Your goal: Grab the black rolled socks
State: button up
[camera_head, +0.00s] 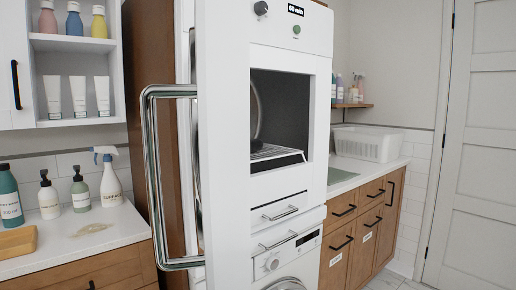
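I cannot make out any black rolled socks in the head view. A tall white appliance (312,35) stands in the middle, with a dark recess (285,105) and a wire rack (272,152) inside it. Its white door (223,150) stands open toward me, with a large metal handle (152,180) on its left side. The door hides part of the interior. My gripper is not in view.
A left counter (85,238) holds several bottles, a spray bottle (109,180) and a wooden block (18,241). Shelves (75,43) hang above. A right counter (372,167) carries a white basket (369,144). A closed white door (485,150) stands far right.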

aim_at(256, 144)
jog(key=u, duration=0.6)
jog(key=l+u, duration=0.2)
jog(key=u, duration=0.2)
jog(key=l+u, duration=0.25)
jog(key=u, duration=0.2)
jog(key=l+u, duration=0.25)
jog(key=u, duration=0.15)
jog(key=k+l+u, duration=0.1)
jog(key=l+u, duration=0.15)
jog(key=k+l+u, duration=0.25)
jog(key=l, duration=0.15)
jog(key=l+u, duration=0.25)
jog(key=k+l+u, duration=0.15)
jog(key=k+l, duration=0.2)
jog(key=l, duration=0.15)
jog(key=k+l+u, duration=0.15)
jog(key=k+l, duration=0.5)
jog(key=l, duration=0.2)
jog(key=k+l, duration=0.35)
jog(key=l, duration=0.15)
jog(key=i+l, duration=0.1)
jog(key=l, duration=0.6)
